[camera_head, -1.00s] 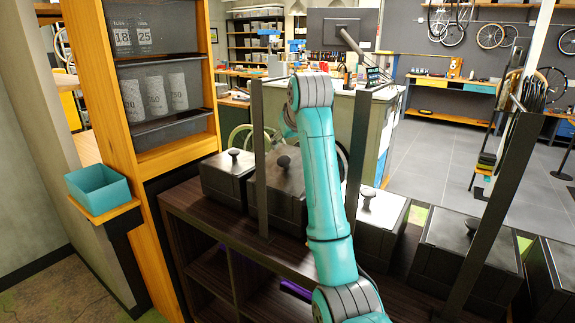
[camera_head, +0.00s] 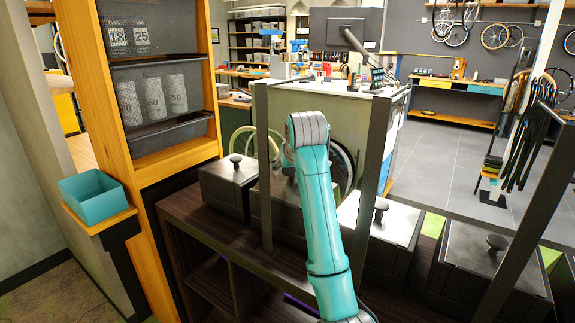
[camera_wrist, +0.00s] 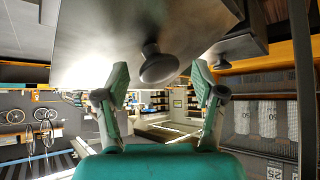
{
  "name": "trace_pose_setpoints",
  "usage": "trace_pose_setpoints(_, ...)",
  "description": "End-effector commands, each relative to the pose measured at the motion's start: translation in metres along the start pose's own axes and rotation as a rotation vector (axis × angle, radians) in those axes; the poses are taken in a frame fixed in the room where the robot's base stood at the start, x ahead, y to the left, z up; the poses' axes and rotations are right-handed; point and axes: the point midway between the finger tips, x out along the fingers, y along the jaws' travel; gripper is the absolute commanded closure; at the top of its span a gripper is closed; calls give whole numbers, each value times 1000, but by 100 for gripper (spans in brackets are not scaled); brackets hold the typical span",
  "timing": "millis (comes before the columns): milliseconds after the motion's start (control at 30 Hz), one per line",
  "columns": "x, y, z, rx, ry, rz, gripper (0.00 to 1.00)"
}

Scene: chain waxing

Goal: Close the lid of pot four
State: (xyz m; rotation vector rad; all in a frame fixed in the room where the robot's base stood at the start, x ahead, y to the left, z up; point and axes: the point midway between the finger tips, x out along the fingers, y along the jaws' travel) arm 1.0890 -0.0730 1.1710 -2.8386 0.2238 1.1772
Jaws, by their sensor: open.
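Several dark lidded pots stand in a row in the head view. The second pot from the left (camera_head: 262,203) is largely behind my arm, and whether its lid is fully seated is hidden there. No numbers show, so I cannot tell for certain which is pot four. In the wrist view, which looks upside down, a near lid (camera_wrist: 100,45) with a dark round knob (camera_wrist: 158,66) fills the top. My gripper (camera_wrist: 160,82) is open and empty, its two teal fingers apart with the knob close by between them in the picture. Contact cannot be told. My arm hides the gripper in the head view.
The leftmost pot (camera_head: 230,184) is close by; its knob also shows in the wrist view (camera_wrist: 222,65). Dark upright posts (camera_head: 264,170) and (camera_head: 376,150) stand on either side of my arm. More pots (camera_head: 385,238) sit to the right on the dark shelf unit (camera_head: 190,215).

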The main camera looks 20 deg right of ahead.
Motion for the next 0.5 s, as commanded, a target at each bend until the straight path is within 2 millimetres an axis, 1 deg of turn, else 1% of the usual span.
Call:
trace_pose_setpoints(100, 3, 0, 4, 0, 1, 0, 31)
trace_pose_setpoints(400, 4, 0, 5, 0, 1, 0, 31)
trace_pose_setpoints(433, 4, 0, 5, 0, 1, 0, 34)
trace_pose_setpoints(467, 4, 0, 5, 0, 1, 0, 41)
trace_pose_setpoints(500, 4, 0, 5, 0, 1, 0, 51)
